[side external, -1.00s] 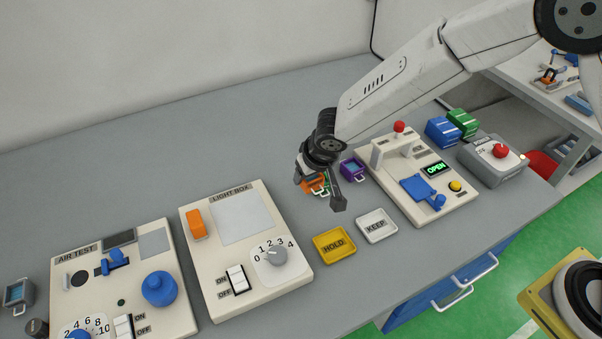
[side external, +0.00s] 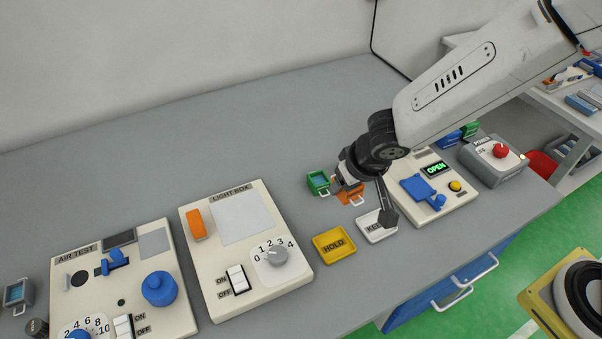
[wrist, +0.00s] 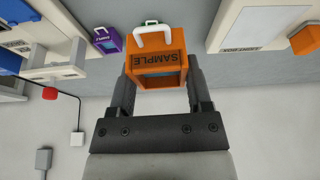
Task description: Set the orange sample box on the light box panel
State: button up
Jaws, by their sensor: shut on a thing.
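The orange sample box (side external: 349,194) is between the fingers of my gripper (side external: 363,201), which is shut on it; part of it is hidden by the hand. In the wrist view the box (wrist: 156,64), with its SAMPLE label and white handle, sits between both fingers of my gripper (wrist: 162,78). The light box (side external: 203,279) stands to the left, and its pale square panel (side external: 242,217) is bare. The held box is well to the right of that panel. I cannot tell its exact height above the bench.
A green box (side external: 318,183) stands just left of the held box. A purple box (wrist: 106,40) shows in the wrist view. The yellow HOLD tray (side external: 334,245) and white KEEP tray (side external: 371,230) lie in front. An orange block (side external: 196,224) sits on the light box beside the panel.

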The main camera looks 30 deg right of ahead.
dwell(0.5)
jog(key=a+r, duration=0.3)
jog(key=a, duration=0.8)
jog(key=shift+s+a+r, duration=0.2)
jog(key=shift+s+r, duration=0.2)
jog(key=shift+w, duration=0.1)
jog(key=w+a+f, duration=0.2)
jog(key=w, duration=0.1)
jog(key=w+a+f, duration=0.2)
jog(key=w+f, duration=0.1)
jog(key=w, duration=0.1)
jog(key=w+a+f, duration=0.2)
jog(key=w+f, duration=0.1)
jog(key=shift+w+a+f, duration=0.2)
jog(key=shift+w+a, duration=0.05)
jog(key=shift+a, duration=0.05)
jog(key=shift+w+a+f, duration=0.25)
jog(key=shift+w+f, duration=0.15)
jog(key=shift+f, duration=0.05)
jog(key=shift+f, duration=0.15)
